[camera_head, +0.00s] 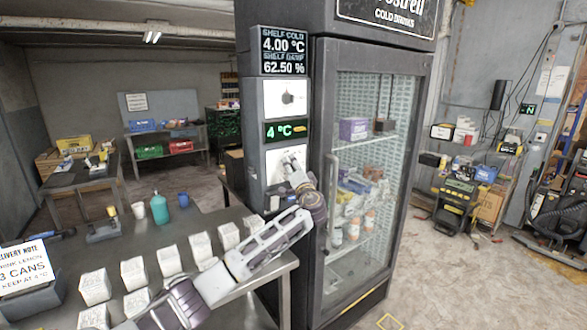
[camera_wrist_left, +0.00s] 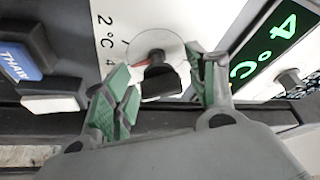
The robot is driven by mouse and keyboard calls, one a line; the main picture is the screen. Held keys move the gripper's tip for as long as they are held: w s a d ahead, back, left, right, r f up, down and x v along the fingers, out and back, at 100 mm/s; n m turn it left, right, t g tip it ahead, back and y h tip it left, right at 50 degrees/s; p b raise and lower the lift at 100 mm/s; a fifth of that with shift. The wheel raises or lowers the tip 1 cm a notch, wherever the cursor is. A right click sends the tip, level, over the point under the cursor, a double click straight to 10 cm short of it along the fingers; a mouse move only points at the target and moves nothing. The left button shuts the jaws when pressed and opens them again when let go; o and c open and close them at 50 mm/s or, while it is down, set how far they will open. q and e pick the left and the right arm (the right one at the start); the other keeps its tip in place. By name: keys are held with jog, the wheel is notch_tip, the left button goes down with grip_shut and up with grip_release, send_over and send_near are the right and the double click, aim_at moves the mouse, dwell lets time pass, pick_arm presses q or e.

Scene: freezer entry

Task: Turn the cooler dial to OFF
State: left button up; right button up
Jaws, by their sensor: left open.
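The cooler (camera_head: 318,140) is a tall dark cabinet with a glass door. Its left front carries a green 4 °C display (camera_head: 285,131), also in the left wrist view (camera_wrist_left: 272,52). Below it is a white panel (camera_head: 273,163) whose dial is mostly hidden by my left gripper (camera_head: 292,163) in the head view. In the left wrist view the dial (camera_wrist_left: 158,80) is a black knob on a pale disc with a red mark, beside printed "2 °C" and "4". My left gripper's green fingers (camera_wrist_left: 165,85) are open, one on each side of the knob; contact is unclear. My right gripper is not seen.
An upper white panel with another knob (camera_head: 288,98) sits above the display. A blue THAW button (camera_wrist_left: 20,60) is left of the dial. A steel table (camera_head: 190,222) with several white cartons (camera_head: 133,272) lies under my left arm.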

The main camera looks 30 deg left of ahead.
pick_arm(q)
jog(key=c, duration=1)
jog(key=shift+c, duration=0.2)
